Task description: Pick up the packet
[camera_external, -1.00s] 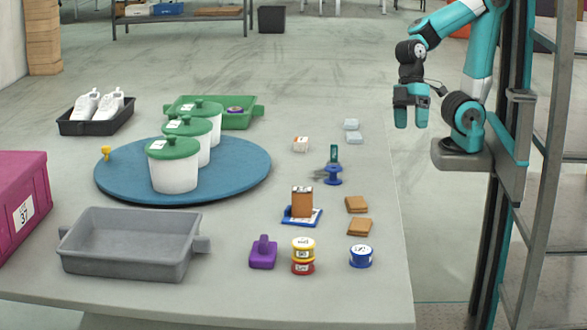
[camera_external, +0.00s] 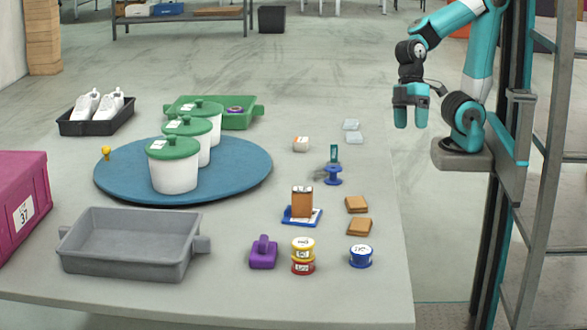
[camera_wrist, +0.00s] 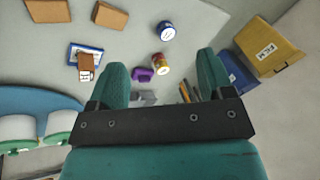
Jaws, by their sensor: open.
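Which item is the packet is not certain. A small white and orange packet-like block (camera_external: 301,144) lies on the table right of the blue round board. Two pale blue flat pieces (camera_external: 352,125) lie right of it. A brown box with a white label (camera_external: 302,198) stands on a small blue-edged tray (camera_external: 290,220); the box also shows in the wrist view (camera_wrist: 86,64). My gripper (camera_external: 411,122) is open and empty, high at the table's right side, apart from all these. Its two fingers (camera_wrist: 163,80) show in the wrist view with nothing held between them.
White pots with green lids (camera_external: 174,172) stand on the blue board (camera_external: 115,187).

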